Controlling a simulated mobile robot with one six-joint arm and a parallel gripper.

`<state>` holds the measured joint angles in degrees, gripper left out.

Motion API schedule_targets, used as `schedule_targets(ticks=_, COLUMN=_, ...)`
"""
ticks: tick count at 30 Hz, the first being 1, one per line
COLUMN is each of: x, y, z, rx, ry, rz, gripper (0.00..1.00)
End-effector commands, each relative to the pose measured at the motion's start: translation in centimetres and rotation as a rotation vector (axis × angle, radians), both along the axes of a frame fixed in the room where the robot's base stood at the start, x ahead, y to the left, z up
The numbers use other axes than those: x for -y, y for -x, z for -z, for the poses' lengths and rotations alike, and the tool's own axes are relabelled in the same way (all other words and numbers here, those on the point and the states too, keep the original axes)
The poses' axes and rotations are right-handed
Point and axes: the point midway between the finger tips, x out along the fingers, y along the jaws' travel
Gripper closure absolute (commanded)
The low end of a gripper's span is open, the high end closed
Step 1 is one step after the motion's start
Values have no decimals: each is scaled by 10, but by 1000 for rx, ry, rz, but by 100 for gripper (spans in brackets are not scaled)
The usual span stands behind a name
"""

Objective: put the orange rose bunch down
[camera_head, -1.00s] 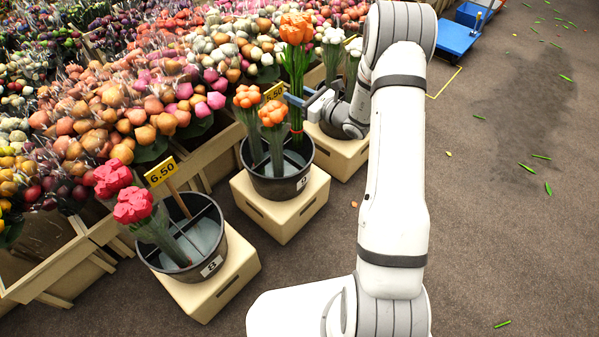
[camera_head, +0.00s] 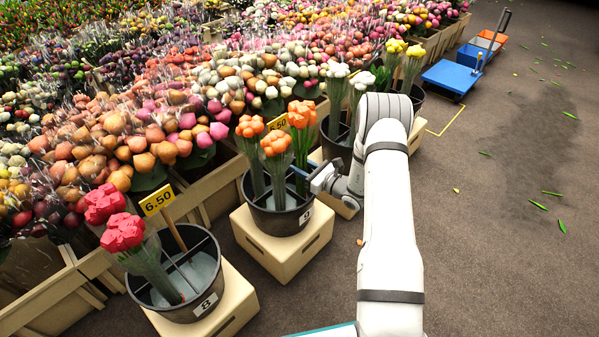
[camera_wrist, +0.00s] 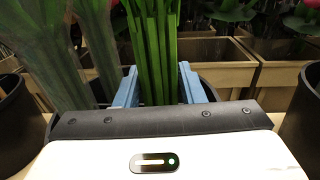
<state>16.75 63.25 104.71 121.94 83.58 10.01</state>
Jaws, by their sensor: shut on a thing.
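The orange rose bunch (camera_head: 301,114) stands upright in my gripper (camera_head: 304,177), its green stems (camera_wrist: 153,50) between the two blue fingers (camera_wrist: 155,90) in the wrist view. In the head view the stems reach down into the right side of the black bucket marked 9 (camera_head: 270,222). Their lower ends are hidden, so I cannot tell whether they touch the bottom. Two other orange bunches (camera_head: 250,127) (camera_head: 275,143) stand in the same bucket, to the left of the held one.
Bucket 8 (camera_head: 192,308) holds red bunches (camera_head: 123,232) nearer to me. A bucket with white flowers (camera_head: 337,70) and yellow flowers (camera_head: 414,52) stand beyond. Crates of flowers line the left. A blue cart (camera_head: 452,77) stands on the floor, which is mostly open at right.

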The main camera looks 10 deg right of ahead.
Motion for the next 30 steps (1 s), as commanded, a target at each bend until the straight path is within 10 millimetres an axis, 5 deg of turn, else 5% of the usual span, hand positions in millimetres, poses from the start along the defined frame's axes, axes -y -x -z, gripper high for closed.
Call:
schedule_targets(ticks=13, x=1, y=0, z=14, rx=1, ry=0, rz=1, gripper=97)
schedule_targets(ticks=14, x=1, y=0, z=13, rx=0, ry=0, rz=1, gripper=62)
schedule_targets(ticks=15, x=1, y=0, z=13, rx=0, ry=0, rz=1, gripper=59)
schedule_targets(ticks=21, x=1, y=0, z=13, rx=0, ry=0, rz=2, gripper=43)
schedule_targets(ticks=30, x=1, y=0, z=9, rx=0, ry=0, rz=2, gripper=43)
